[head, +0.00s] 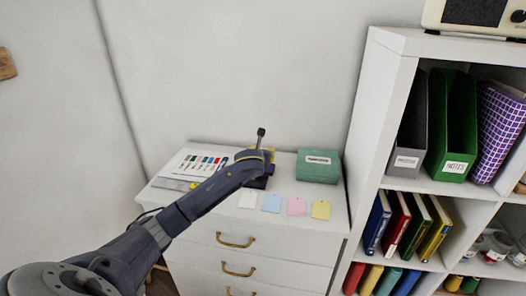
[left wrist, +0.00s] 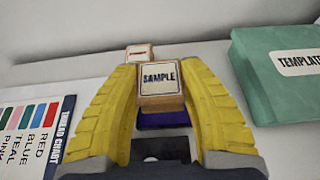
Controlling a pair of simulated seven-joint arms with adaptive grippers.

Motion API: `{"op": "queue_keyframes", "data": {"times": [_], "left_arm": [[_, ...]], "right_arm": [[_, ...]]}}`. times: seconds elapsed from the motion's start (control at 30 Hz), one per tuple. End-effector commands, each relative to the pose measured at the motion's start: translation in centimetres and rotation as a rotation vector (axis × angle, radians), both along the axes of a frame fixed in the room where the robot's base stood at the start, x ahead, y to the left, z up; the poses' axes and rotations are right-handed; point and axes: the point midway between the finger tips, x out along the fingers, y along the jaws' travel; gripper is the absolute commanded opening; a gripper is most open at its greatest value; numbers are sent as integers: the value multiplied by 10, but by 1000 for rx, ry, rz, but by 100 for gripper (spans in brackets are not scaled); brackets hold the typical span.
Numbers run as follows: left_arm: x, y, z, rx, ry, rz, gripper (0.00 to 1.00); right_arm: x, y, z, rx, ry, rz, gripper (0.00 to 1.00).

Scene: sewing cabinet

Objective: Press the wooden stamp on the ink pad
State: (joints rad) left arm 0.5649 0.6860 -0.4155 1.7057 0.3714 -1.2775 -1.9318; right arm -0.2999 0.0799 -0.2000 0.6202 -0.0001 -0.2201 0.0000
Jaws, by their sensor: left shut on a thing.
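The wooden stamp (left wrist: 160,102), with a white top labelled SAMPLE, stands between the yellow fingers of my left gripper (left wrist: 160,95) in the left wrist view. The fingers are shut on its sides. A dark purple pad (left wrist: 163,119), likely the ink pad, shows just below the stamp; I cannot tell whether they touch. In the head view my left gripper (head: 262,157) is over the back middle of the cabinet top, and my arm hides the stamp. A dark edge of the pad (head: 258,183) shows beside it. My right gripper is not in view.
A second wooden block (left wrist: 139,52) with a red-marked label stands behind the stamp. A green TEMPLATE box (head: 318,168) is to the right, a thread chart (head: 196,163) to the left. White, blue, pink and yellow tags (head: 297,206) lie in front. A tall shelf (head: 370,130) borders the right.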

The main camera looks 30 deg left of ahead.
Motion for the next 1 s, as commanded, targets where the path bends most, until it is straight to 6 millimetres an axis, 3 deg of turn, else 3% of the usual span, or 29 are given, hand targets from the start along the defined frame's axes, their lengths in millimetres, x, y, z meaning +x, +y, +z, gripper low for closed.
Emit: {"op": "queue_keyframes", "data": {"times": [0.6, 1.0], "left_arm": [[0, 0, -30, 0, 1, 0, 13], [0, 0, -38, 1, -1, 0, 13]], "right_arm": [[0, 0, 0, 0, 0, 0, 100], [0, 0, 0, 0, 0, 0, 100]]}}
